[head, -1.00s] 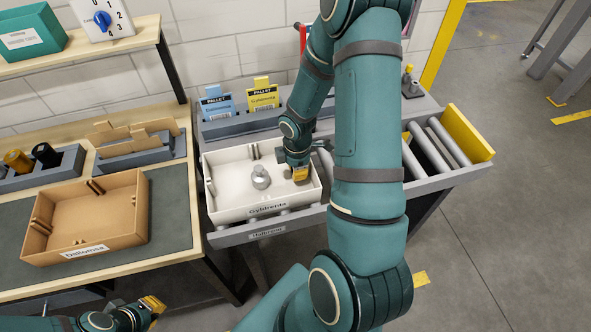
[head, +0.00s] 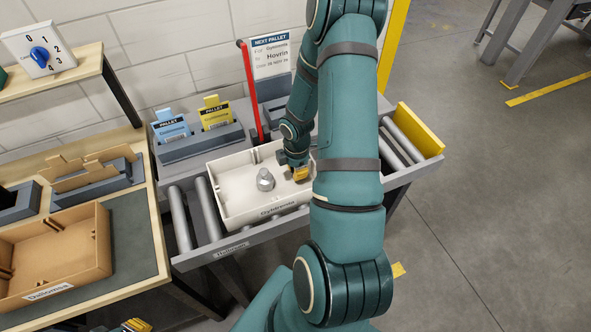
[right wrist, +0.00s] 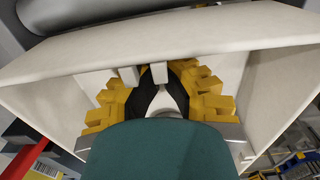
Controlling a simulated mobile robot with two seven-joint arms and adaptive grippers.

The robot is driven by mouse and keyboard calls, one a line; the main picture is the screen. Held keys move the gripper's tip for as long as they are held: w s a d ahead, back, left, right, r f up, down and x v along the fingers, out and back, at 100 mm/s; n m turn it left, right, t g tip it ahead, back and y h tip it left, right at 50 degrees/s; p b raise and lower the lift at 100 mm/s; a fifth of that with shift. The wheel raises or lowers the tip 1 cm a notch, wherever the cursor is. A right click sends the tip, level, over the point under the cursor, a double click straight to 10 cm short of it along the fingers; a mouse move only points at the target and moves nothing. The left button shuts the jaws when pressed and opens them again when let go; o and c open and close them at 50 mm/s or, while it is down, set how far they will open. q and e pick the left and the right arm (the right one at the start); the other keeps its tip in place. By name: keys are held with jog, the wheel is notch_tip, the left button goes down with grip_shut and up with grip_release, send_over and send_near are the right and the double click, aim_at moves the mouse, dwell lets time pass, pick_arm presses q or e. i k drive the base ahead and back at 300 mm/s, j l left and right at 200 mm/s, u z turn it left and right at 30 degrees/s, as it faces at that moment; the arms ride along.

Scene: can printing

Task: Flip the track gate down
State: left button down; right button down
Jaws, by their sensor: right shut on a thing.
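A red bar (head: 250,90) stands upright at the back edge of the roller track (head: 208,207); it looks like the track gate, raised. A white tray (head: 232,213) sits on the rollers to the front of the bar, with a grey metal knob (head: 265,180) in it. My right gripper (head: 300,174) reaches down into the tray near its right side. In the right wrist view its yellow-padded fingers (right wrist: 162,95) close on a pale piece between them, mostly hidden by the gripper. My left gripper (head: 135,326) is cut off at the bottom edge, away from the bar.
A yellow end plate (head: 418,130) closes the right end of the track. Pallet cards (head: 215,115) stand in a grey holder behind the rollers. A "Next pallet" sign (head: 272,57) stands beside the bar. A brown tray (head: 103,245) lies on the bench. Rollers left of the white tray are bare.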

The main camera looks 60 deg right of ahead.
aim_at(239, 43)
jog(key=k+l, duration=0.15)
jog(key=l, duration=0.2)
jog(key=k+l, duration=0.15)
jog(key=l, duration=0.2)
jog(key=k+l, duration=0.15)
jog(key=l, duration=0.15)
jog(key=k+l, duration=0.15)
jog(key=l, duration=0.2)
jog(key=k+l, duration=0.15)
jog(key=l, duration=0.2)
